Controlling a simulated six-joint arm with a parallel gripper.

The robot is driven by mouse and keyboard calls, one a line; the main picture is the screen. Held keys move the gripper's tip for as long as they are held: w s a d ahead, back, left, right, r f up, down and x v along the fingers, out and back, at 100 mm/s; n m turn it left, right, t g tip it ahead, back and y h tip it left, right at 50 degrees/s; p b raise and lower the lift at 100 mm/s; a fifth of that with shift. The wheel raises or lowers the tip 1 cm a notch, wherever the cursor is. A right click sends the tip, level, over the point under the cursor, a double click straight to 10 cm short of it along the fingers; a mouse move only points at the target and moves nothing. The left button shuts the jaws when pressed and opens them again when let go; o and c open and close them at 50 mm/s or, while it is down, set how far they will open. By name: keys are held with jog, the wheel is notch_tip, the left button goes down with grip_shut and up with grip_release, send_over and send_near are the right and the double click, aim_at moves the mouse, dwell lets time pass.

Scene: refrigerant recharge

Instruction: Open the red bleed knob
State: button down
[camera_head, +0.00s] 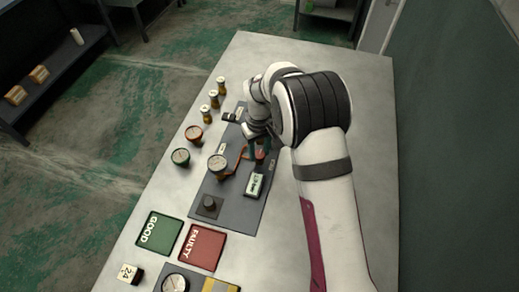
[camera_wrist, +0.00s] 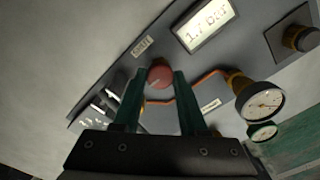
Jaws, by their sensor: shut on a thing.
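The red bleed knob (camera_wrist: 160,75) sits on the dark grey panel (camera_wrist: 190,72) between the tips of my two green fingers in the wrist view. My gripper (camera_wrist: 158,82) is shut on it, one finger on each side. In the head view my gripper (camera_head: 254,152) reaches down over the panel, and a small part of the red knob (camera_head: 260,156) shows below the fingers. The knob's turned position cannot be told.
A white display (camera_head: 255,185) and a brass-stemmed gauge (camera_head: 218,165) stand close to the knob. A black knob (camera_head: 209,205) is at the panel's near end. Loose red (camera_head: 194,133) and green (camera_head: 181,156) gauges stand left. Green GOOD (camera_head: 159,232) and red FAULTY (camera_head: 202,247) pads lie nearer.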

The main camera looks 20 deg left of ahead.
aim_at(259, 154)
jog(key=shift+n, duration=0.4)
jog(key=shift+c, duration=2.2)
grip_release()
notch_tip(259, 154, up, 16)
jog(key=shift+f, duration=0.15)
